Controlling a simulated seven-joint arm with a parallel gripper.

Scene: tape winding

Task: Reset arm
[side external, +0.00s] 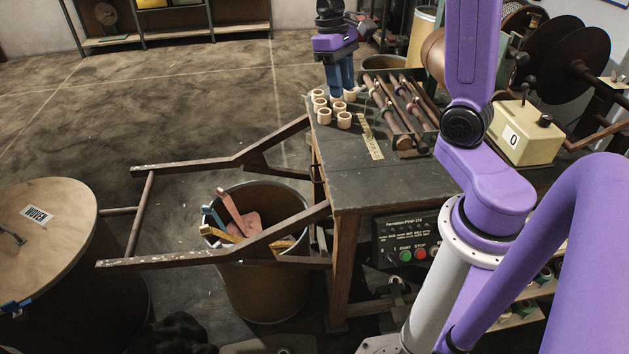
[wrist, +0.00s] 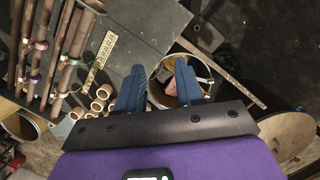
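My gripper (side external: 341,78) has blue fingers pointing down over the far end of the dark workbench (side external: 395,184), close above a group of several pale wooden rings (side external: 322,104). In the wrist view my gripper (wrist: 158,80) has its two blue fingers spread apart with nothing between them. The rings (wrist: 98,105) show left of the fingers there, partly hidden by the left finger. My purple arm reaches from the right foreground over the bench.
A rack of rods (side external: 400,110) lies beside the rings. A beige counter box (side external: 522,132) stands to the right. A barrel (side external: 265,290) with coloured pieces stands under a wooden frame (side external: 215,258) left of the bench. A lidded drum (side external: 45,235) stands at far left.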

